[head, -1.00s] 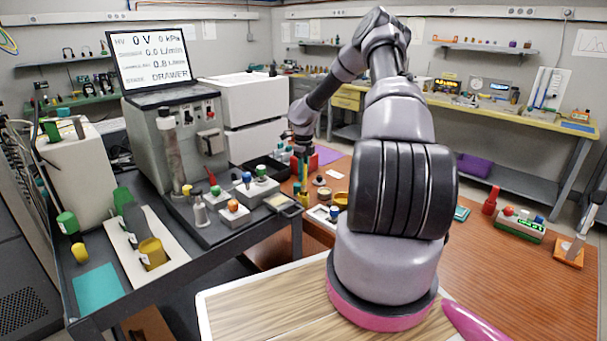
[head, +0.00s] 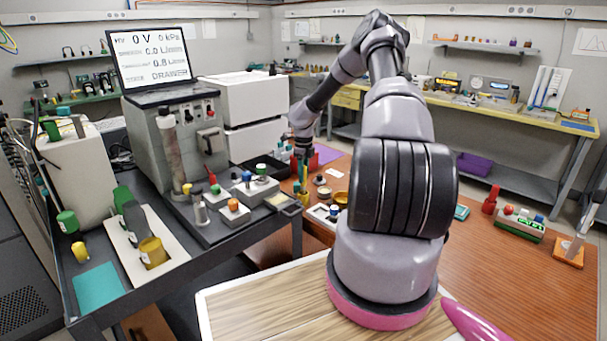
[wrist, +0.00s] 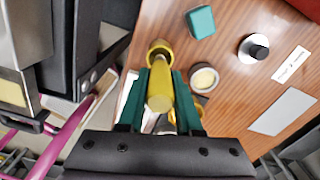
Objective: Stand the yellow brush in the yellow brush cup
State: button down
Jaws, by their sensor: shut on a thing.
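My gripper (wrist: 160,92) is shut on the yellow brush (wrist: 160,96), which lies between its two teal fingers. The brush points away from the wrist camera, and its far end overlaps the near side of the yellow brush cup (wrist: 158,46). I cannot tell whether the brush tip is inside the cup or only in front of it. In the head view my gripper (head: 303,168) points down above the brown table, and the yellow cup (head: 303,199) is directly below it. The brush is small and hard to separate from the fingers there.
In the wrist view, a round pale-topped jar (wrist: 204,78) is close to the right finger. A teal block (wrist: 201,22) and a black-knobbed disc (wrist: 253,48) are farther right. The dark bench with the instrument (head: 183,140) is left of the gripper.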

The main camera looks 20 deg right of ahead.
aim_at(303, 186)
jog(key=shift+f, duration=2.45)
jog(key=c, duration=0.5)
grip_release()
notch_tip(303, 186, up, 11)
jog(key=shift+f, duration=0.15)
